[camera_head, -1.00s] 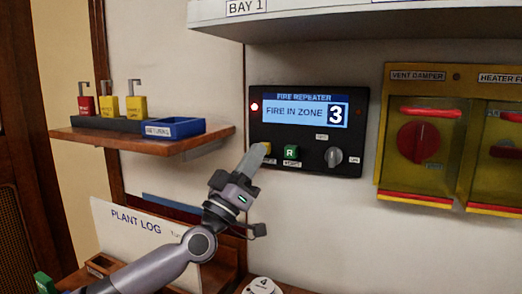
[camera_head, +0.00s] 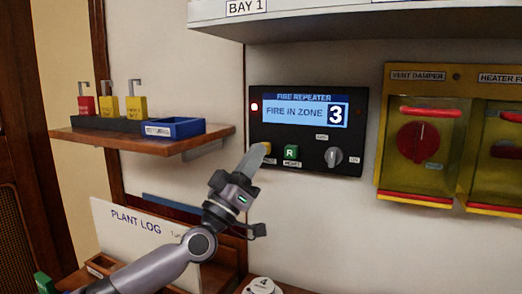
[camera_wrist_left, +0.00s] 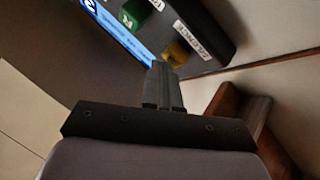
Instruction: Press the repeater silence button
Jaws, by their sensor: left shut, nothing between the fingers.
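The fire repeater (camera_head: 308,165) is a black wall panel with a lit blue screen (camera_head: 293,112) reading "FIRE IN ZONE 3". Its yellow silence button (camera_head: 267,147) is at the lower left, partly hidden by my left gripper (camera_head: 257,152). In the left wrist view the yellow button (camera_wrist_left: 175,53) sits beside its "SILENCE" label (camera_wrist_left: 193,40). My left gripper (camera_wrist_left: 158,72) is shut and empty, its tips right by the button; I cannot tell whether they touch it. My right gripper is not in view.
A green button (camera_head: 291,153) and a grey knob (camera_head: 333,157) are to the right on the panel. A yellow damper box (camera_head: 415,190) is right, and a ledge (camera_head: 380,25) hangs above.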

